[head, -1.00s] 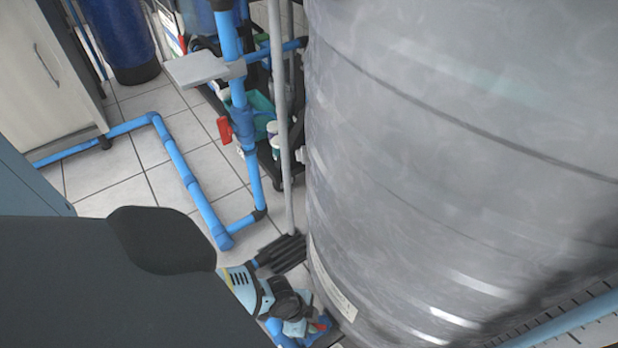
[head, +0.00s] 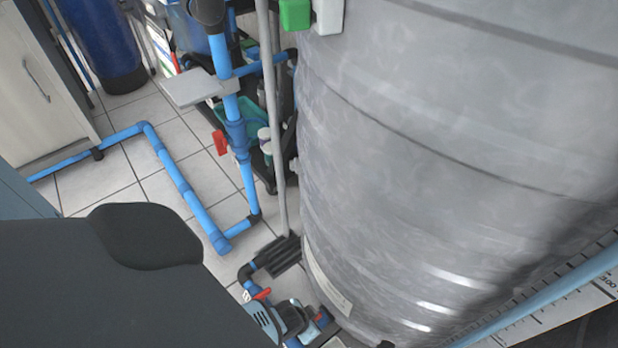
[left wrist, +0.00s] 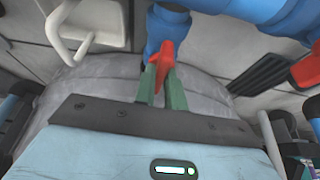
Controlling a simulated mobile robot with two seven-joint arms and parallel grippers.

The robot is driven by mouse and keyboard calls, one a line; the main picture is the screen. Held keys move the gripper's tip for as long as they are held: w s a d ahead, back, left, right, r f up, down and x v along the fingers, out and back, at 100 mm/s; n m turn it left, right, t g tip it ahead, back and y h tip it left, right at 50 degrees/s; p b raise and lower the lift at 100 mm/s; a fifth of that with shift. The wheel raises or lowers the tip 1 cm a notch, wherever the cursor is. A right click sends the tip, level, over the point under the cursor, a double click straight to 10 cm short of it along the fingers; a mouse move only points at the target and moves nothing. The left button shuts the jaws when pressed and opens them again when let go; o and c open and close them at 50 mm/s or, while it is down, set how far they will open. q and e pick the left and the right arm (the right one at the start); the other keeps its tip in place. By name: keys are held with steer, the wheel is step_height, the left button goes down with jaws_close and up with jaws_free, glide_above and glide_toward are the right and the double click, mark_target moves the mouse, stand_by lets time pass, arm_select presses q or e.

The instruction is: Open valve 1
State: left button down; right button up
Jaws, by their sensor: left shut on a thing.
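In the left wrist view, a red valve handle (left wrist: 167,60) stands up from a blue pipe fitting (left wrist: 165,28). The two green fingers of my left gripper (left wrist: 161,88) are on either side of its lower part and shut on it. A second red handle (left wrist: 306,70) shows at the right edge, apart from the fingers. In the head view, my left gripper is low in the middle, and its fingers cannot be made out. Red handles (head: 262,294) show among pipes there. No valve number is readable. My right gripper is not in view.
A big grey tank (head: 430,150) stands close on the right. Blue pipes (head: 170,170) run along the tiled floor and rise beside a grey pole (head: 272,120). Another red handle (head: 219,142) is on the upright pipe. A cabinet (head: 40,90) stands at left.

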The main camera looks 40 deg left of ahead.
arm_select(q)
steer(key=shift+n, duration=0.3)
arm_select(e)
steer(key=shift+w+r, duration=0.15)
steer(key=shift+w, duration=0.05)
arm_select(q)
steer(key=c, duration=1.5)
jaws_free()
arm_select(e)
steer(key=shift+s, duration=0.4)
arm_select(q)
steer(key=shift+o, duration=0.2)
